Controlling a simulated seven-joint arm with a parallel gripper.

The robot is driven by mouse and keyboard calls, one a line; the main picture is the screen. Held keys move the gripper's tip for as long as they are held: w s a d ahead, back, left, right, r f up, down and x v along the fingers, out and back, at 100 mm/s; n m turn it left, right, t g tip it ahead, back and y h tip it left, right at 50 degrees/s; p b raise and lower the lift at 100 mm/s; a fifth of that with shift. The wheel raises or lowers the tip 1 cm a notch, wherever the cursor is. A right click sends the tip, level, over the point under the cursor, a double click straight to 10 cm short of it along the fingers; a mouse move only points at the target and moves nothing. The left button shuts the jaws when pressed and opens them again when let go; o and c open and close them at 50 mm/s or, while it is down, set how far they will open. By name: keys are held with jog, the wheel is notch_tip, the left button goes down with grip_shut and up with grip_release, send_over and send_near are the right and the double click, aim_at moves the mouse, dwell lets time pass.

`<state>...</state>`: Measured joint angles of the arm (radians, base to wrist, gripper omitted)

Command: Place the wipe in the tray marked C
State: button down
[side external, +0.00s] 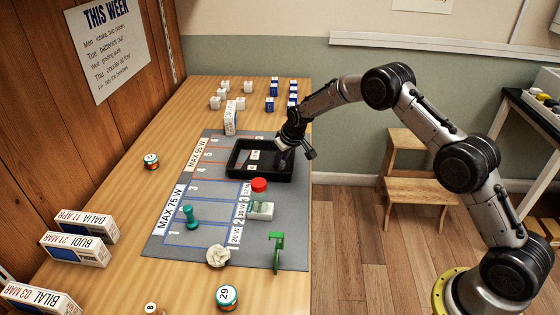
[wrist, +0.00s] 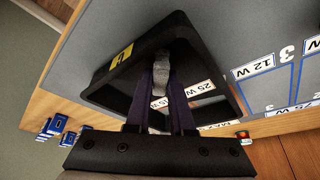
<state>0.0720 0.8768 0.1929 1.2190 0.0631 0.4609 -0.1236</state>
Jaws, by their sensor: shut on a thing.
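In the wrist view, the tray (wrist: 100,92) carries a yellow label (wrist: 122,55) whose letter is hard to read. My gripper (side external: 284,157) is over the tray's right part. In the wrist view, my gripper (wrist: 160,72) is shut on a small pale grey piece (wrist: 161,80), above the tray floor. I cannot tell whether this piece is a wipe. A crumpled off-white thing (side external: 218,256), which looks like a wipe, lies at the mat's near edge, away from my gripper.
A red round thing (side external: 259,185), a pale block (side external: 260,211), a teal stamp-like piece (side external: 190,214) and a green stand (side external: 278,252) are on the near mat. White boxes (side external: 215,102) and blue boxes (side external: 271,103) stand behind the tray. The table's left middle is mostly clear.

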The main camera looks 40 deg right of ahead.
jog(key=shift+f, duration=0.15)
jog(key=c, duration=0.8)
grip_release()
